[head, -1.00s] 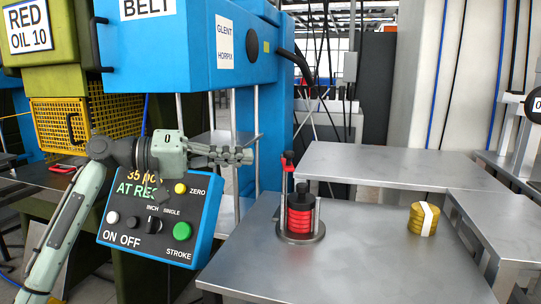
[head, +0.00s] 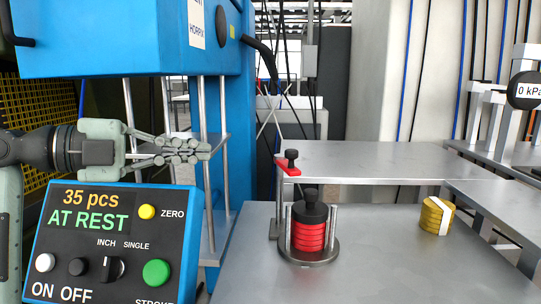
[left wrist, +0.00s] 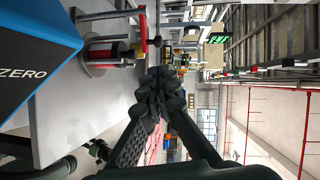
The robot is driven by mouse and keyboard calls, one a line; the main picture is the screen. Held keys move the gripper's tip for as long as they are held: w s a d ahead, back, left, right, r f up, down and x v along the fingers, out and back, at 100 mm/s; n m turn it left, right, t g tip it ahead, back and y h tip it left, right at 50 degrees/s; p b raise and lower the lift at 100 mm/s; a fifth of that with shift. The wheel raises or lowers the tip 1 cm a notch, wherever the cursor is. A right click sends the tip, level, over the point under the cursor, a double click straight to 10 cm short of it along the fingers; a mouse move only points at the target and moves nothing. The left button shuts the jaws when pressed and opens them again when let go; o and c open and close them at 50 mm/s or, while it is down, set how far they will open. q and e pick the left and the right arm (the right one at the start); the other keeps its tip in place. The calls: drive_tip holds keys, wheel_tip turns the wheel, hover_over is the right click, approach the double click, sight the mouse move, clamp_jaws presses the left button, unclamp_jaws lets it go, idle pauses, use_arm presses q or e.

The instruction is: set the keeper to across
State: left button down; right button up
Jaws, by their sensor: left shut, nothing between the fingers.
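The keeper (head: 288,166) is a small red bar with a black knob, on top of a thin grey post behind the round stand (head: 325,252). The stand holds a stack of red discs (head: 309,236) under a black weight (head: 310,210), between upright rods. The keeper also shows in the left wrist view (left wrist: 143,30); how it lies over the stack is hard to tell. My left gripper (head: 207,148) is shut and empty, left of the keeper and apart from it, above the control panel. Its fingers fill the middle of the left wrist view (left wrist: 152,85). My right gripper is not in view.
A blue control panel (head: 105,232) reading "35 pcs AT REST" stands below my left gripper. Blue press bodywork (head: 130,40) and steel columns stand behind it. A banded stack of gold discs (head: 430,215) sits right on the grey table (head: 380,265); the table between is clear.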

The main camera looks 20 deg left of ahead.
use_arm(q)
drive_tip(key=m, duration=0.1)
drive_tip(key=p, duration=0.3)
approach(286, 154)
drive_tip(key=shift+m, duration=0.3)
drive_tip(key=x, duration=0.7)
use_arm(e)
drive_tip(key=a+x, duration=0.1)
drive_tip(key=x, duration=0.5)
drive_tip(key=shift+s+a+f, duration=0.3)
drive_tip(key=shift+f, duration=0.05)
